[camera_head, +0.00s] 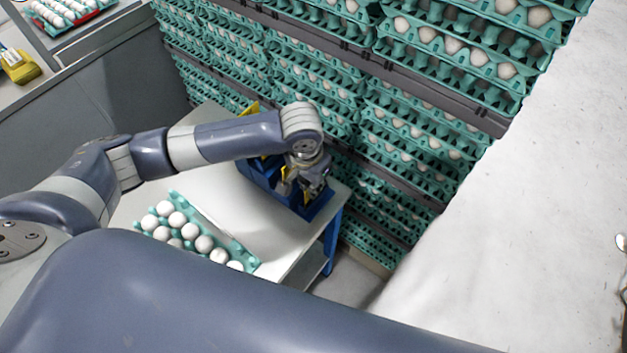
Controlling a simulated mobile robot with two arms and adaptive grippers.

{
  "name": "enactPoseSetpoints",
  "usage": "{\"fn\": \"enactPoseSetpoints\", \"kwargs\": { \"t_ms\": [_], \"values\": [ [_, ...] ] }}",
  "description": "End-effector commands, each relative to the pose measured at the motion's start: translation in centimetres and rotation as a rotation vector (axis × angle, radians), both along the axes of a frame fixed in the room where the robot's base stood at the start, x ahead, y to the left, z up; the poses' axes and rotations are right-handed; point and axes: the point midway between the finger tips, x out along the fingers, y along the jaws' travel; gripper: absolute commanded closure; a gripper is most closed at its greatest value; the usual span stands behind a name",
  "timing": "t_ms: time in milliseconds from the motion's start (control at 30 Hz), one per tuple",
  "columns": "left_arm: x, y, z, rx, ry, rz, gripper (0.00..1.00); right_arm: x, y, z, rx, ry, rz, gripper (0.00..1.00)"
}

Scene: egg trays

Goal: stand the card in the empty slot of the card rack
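The blue card rack (256,176) stands at the back of the white table, partly hidden behind my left arm and gripper. Yellow cards (250,109) show above and below my forearm at the rack. My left gripper (302,195) points down over the right part of the rack. Its fingers are small and dark here, and I cannot tell whether they hold a card. The empty slot cannot be made out. My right gripper is out of view.
A teal tray of white eggs (246,256) lies on the front of the white table (240,205). Tall stacks of teal egg trays (400,130) stand close behind it. A counter with a yellow object (18,68) is at the upper left.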

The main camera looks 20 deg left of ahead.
Motion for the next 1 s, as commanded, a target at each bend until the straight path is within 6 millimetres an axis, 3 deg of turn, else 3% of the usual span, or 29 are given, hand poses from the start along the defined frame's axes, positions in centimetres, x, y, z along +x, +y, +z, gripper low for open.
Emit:
{"fn": "enactPoseSetpoints", "kwargs": {
  "t_ms": [267,400,767,1000],
  "values": [
    [0.0,0.0,-0.1,0.0,-0.001,0.0,1.0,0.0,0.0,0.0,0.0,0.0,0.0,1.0],
    [0.0,0.0,-0.1,0.0,-0.001,0.0,0.72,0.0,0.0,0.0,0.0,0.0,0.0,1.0],
    [0.0,0.0,0.1,-0.001,-0.002,0.0,0.72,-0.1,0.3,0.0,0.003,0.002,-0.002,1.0],
    [-0.4,0.2,3.7,-0.002,-0.007,-0.002,0.72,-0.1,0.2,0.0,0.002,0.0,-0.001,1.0]
  ]
}}
